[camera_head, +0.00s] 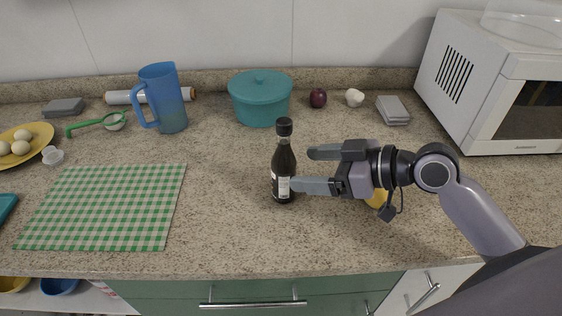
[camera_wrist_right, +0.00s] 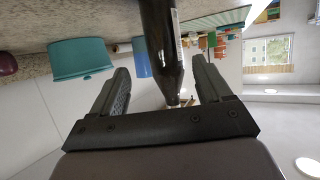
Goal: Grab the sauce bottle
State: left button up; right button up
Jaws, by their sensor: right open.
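The dark sauce bottle (camera_head: 284,165) stands upright on the speckled counter in the middle of the head view. It has a black cap and a pale label. My right gripper (camera_head: 312,169) comes from the right, with its two fingers spread and pointing left at the bottle. One fingertip overlaps the bottle's right edge in the picture; I cannot tell whether they touch. In the right wrist view the bottle (camera_wrist_right: 161,40) appears between the two open fingers (camera_wrist_right: 165,85), which are not closed on it. My left gripper is not in view.
A teal lidded pot (camera_head: 260,98) and a blue pitcher (camera_head: 163,99) stand behind the bottle. A green checked cloth (camera_head: 105,207) lies left. A white microwave (camera_head: 480,80) stands at back right. A yellow item (camera_head: 377,198) is partly hidden below my right wrist.

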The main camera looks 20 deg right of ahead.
aim_at(295, 170)
jog(key=shift+s+a+p+x, duration=0.15)
jog(key=shift+p+x, duration=0.15)
jog(key=shift+x, duration=1.15)
jog(key=shift+s+a+p+x, duration=0.15)
jog(key=shift+p+x, duration=0.1)
jog(key=shift+x, duration=1.2)
jog(key=shift+f, duration=0.1)
jog(key=shift+d, duration=0.1)
jog(key=c, duration=1.2)
jog(key=shift+c, duration=0.2)
